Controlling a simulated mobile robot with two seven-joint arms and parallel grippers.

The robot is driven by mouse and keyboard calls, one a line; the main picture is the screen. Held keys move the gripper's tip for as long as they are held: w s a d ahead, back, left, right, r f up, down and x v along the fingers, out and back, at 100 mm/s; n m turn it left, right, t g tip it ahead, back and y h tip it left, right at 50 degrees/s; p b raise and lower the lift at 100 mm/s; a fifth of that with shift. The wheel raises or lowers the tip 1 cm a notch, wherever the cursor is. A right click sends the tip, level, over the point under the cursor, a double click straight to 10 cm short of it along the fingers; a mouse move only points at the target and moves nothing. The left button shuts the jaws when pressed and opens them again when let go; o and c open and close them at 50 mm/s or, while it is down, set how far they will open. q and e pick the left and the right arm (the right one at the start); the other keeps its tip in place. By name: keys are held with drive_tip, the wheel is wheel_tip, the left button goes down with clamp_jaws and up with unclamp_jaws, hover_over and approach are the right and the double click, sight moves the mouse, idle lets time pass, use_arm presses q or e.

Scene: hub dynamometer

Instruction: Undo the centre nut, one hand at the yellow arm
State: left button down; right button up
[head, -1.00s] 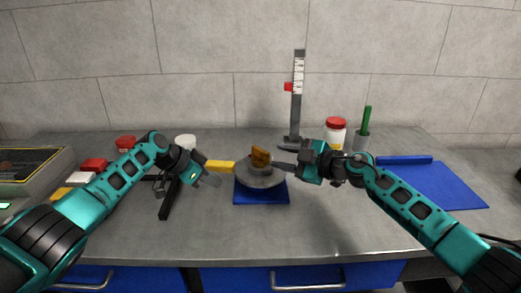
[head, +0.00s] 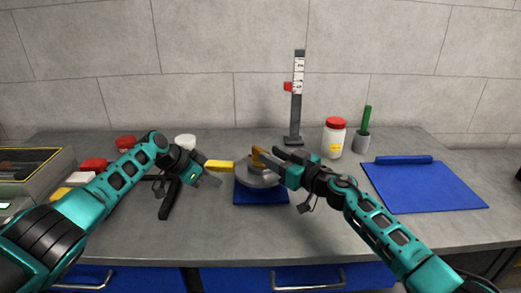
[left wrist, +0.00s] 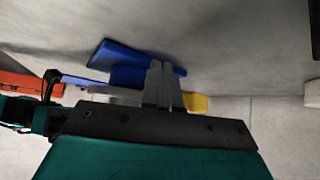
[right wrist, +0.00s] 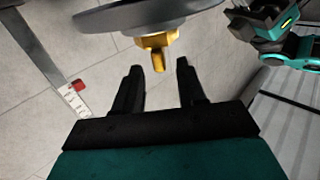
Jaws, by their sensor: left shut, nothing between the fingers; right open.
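The dynamometer's round grey hub (head: 258,179) sits on a blue base (head: 262,197) in the middle of the bench. The brass centre nut (right wrist: 158,44) is on the hub's middle, with a thinner stub sticking out. In the head view it is partly hidden by my right gripper (head: 270,155). My right gripper also shows in the right wrist view (right wrist: 160,82), open, its fingertips just short of the nut with nothing between them. The yellow arm (head: 219,166) sticks out left from the hub. My left gripper (head: 213,180) is shut and empty, close beside the yellow arm's outer end.
A height gauge (head: 296,100) with a red slider stands behind the hub. A red-lidded jar (head: 334,138) and a grey cup (head: 362,143) with a green handle stand right of it. A blue mat (head: 430,190) lies at the right. Coloured blocks (head: 80,178) lie at the left.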

sight(261, 149)
drive_tip(key=shift+x, duration=2.5)
drive_tip(key=shift+c, duration=0.2)
clamp_jaws()
